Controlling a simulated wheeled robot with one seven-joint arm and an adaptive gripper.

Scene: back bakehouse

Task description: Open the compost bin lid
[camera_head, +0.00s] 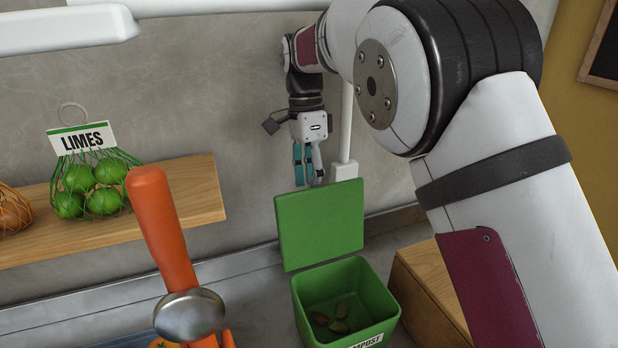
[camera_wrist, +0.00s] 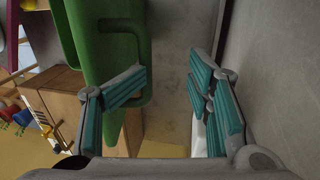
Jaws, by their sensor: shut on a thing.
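The green compost bin (camera_head: 377,300) stands on the counter, with a few dark green scraps inside. Its green lid (camera_head: 320,222) stands upright at the bin's back edge, so the bin's mouth is open. My gripper (camera_head: 308,180) is behind the lid's top edge, pointing down, with teal finger pads. In the wrist view, the lid (camera_wrist: 88,40) is at upper left with a looped green handle (camera_wrist: 147,50). One finger of my gripper (camera_wrist: 165,88) overlaps this loop and the other is across from it. My gripper is shut on the lid at its handle; the exact contact is partly hidden.
A wooden shelf (camera_head: 195,195) at left holds a net of limes (camera_head: 95,185). An orange-handled scoop (camera_head: 155,215) is in the left foreground. A wooden box (camera_head: 432,275) is right of the bin. The grey wall (camera_head: 240,110) is close behind my gripper.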

